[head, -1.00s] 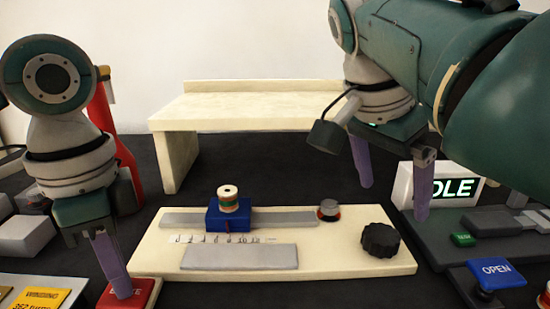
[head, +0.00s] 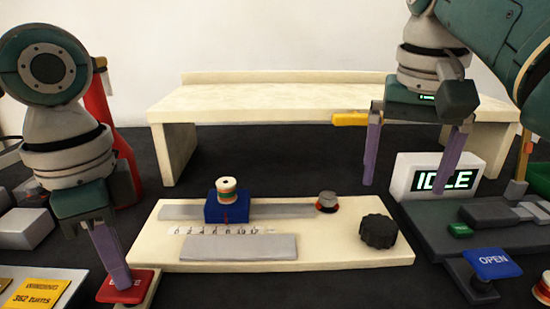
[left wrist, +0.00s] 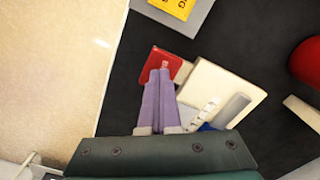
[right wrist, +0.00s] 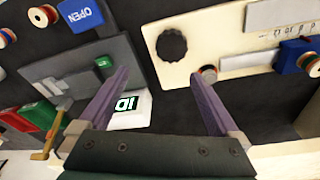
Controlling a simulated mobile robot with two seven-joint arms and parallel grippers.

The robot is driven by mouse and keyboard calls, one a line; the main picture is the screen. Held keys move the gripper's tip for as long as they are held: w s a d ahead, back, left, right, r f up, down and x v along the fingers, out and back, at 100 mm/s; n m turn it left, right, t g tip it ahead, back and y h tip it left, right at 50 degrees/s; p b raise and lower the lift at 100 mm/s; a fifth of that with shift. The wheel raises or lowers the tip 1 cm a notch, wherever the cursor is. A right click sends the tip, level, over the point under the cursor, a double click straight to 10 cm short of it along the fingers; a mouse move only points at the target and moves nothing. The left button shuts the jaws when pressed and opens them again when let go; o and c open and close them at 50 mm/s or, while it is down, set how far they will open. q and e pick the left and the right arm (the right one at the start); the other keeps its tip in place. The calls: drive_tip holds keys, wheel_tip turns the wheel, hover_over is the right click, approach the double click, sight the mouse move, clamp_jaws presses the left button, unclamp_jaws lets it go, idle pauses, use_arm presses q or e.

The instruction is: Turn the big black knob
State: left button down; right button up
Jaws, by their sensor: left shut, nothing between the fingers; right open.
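The big black knob (head: 378,231) is ribbed and sits on the right end of a cream board (head: 330,258). It also shows in the right wrist view (right wrist: 172,46). My right gripper (head: 417,182) is open and empty, above and behind the knob, in front of the IDLE sign. In the right wrist view its fingers (right wrist: 166,98) are wide apart, with the knob beyond them. My left gripper (head: 122,284) is shut and empty, its tips at a red button plate (head: 137,290) left of the board. In the left wrist view its closed fingertips (left wrist: 162,72) overlap the red plate.
On the board stand a blue slider block (head: 227,211) with a spool on it, and a small red-and-grey knob (head: 327,202). The IDLE sign (head: 402,176) and blue OPEN button (head: 493,264) are to the right. A cream bench (head: 260,105) stands behind.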

sight(380, 224)
drive_tip(key=s+d+r+n+y, duration=0.25)
drive_tip(key=n+y, duration=0.25)
drive_tip(key=n, duration=1.2)
drive_tip(key=shift+n, duration=0.3)
drive_tip(key=x, duration=0.7)
drive_tip(key=w+x, duration=0.1)
drive_tip(key=x, duration=0.3)
drive_tip(key=shift+f, duration=0.3)
